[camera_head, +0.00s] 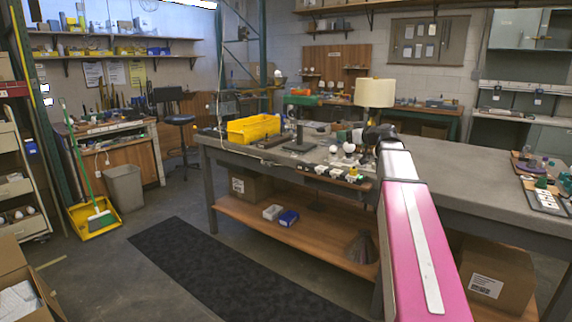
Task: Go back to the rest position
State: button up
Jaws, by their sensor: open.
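My pink and white arm reaches forward over the grey workbench (440,165). My dark gripper (376,134) is at its far end, small and partly hidden by the arm, and is open. A cream lampshade (374,92) shows just above and behind the gripper. What holds the shade up is hidden, and I cannot tell whether the gripper touches it. A dark lamp stand (299,144) with a square base stands upright to the left. Several white bulbs (348,148) are on the bench left of the gripper.
A yellow bin (253,128) sits on the bench's left part. A small rack of parts (333,175) lies along the front edge. More parts (545,196) lie at the far right. The bench top right of my arm is mostly clear. A dark mat (225,270) covers the floor in front.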

jog(key=s+a+f+m+g+h, duration=0.15)
jog(key=s+f, duration=0.25)
jog(key=f, duration=0.5)
jog(key=s+a+f+m+g+h, duration=0.1)
jog(key=s+a+f+g+h, duration=0.15)
jog(key=f, duration=0.75)
jog(key=s+a+f+m+g+h, duration=0.15)
jog(key=s+f, duration=0.25)
jog(key=f, duration=0.5)
jog(key=s+f+m+g+h, duration=0.5)
jog(key=s+f+g, duration=0.1)
jog(key=s+f, duration=1.2)
jog(key=shift+s+d+f+g, duration=0.2)
jog(key=shift+d+f+g, duration=0.15)
jog(key=shift+d+f, duration=0.05)
jog(key=shift+h, duration=0.25)
